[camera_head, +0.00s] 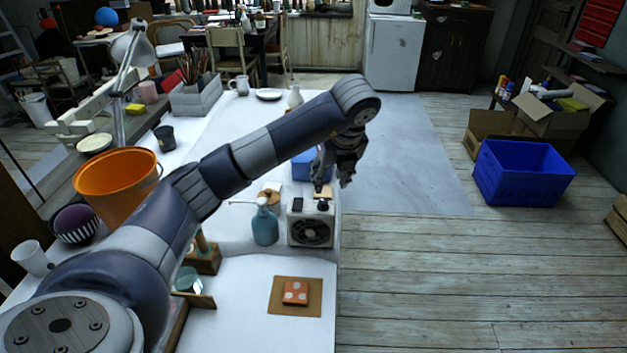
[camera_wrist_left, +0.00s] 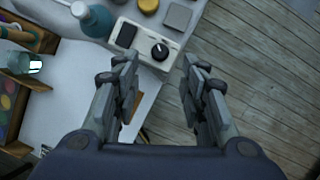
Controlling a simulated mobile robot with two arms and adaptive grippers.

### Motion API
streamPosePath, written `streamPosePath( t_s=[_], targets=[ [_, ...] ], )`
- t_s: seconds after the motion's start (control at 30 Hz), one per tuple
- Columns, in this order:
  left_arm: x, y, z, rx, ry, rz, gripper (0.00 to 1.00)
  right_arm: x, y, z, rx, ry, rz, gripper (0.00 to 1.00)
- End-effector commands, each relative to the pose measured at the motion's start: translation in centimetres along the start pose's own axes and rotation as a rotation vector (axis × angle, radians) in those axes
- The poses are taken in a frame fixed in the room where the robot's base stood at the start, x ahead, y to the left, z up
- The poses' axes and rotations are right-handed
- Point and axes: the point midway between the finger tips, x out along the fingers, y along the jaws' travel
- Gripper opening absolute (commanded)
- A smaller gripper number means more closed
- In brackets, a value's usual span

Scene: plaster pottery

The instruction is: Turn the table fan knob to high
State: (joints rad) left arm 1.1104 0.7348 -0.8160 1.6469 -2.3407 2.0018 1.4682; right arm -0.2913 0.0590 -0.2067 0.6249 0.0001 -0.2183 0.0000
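The table fan (camera_head: 311,226) is a small white box with a dark round grille, standing at the right edge of the white table. Its top shows in the left wrist view (camera_wrist_left: 140,42), with a black round knob (camera_wrist_left: 159,52) and a black rectangular panel (camera_wrist_left: 127,35). A light mark shows on the knob. My left gripper (camera_head: 333,182) is above and behind the fan in the head view. In the left wrist view its fingers (camera_wrist_left: 157,79) are spread apart and empty, with the knob beyond the gap between the tips. My right gripper is not in view.
A teal spray bottle (camera_head: 265,226) stands close to the left of the fan. A blue box (camera_head: 303,168) is behind it. An orange bucket (camera_head: 117,184) and a coral block on a brown mat (camera_head: 312,308) are also on the table. Open floor lies right of the table.

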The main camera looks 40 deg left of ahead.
Motion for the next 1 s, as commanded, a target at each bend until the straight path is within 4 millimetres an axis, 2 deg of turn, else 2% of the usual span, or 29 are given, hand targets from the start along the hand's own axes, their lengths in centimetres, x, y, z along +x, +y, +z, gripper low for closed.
streamPosePath(
  t_s=[0.17,0.33,0.47,0.57,0.7,0.83,1.0],
  targets=[
    [1.1,0.0,-0.1,0.002,0.003,0.001,0.39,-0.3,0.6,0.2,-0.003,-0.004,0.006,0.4],
    [4.0,0.1,-0.1,0.001,0.004,0.005,0.39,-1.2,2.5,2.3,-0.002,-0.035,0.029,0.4],
    [6.5,0.1,-0.1,0.002,0.004,0.004,0.39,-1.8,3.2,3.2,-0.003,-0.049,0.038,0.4],
    [8.2,0.1,-0.1,0.002,0.004,0.003,0.39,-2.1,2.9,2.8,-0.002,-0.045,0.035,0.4],
    [9.9,-0.1,-0.1,0.002,0.002,0.0,0.39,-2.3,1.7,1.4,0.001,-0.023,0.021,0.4],
    [10.6,-0.1,-0.1,0.002,0.002,-0.002,0.39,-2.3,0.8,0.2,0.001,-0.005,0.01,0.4],
    [10.8,-0.1,-0.1,0.002,0.001,-0.002,0.39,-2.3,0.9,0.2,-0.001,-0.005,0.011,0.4]
  ],
)
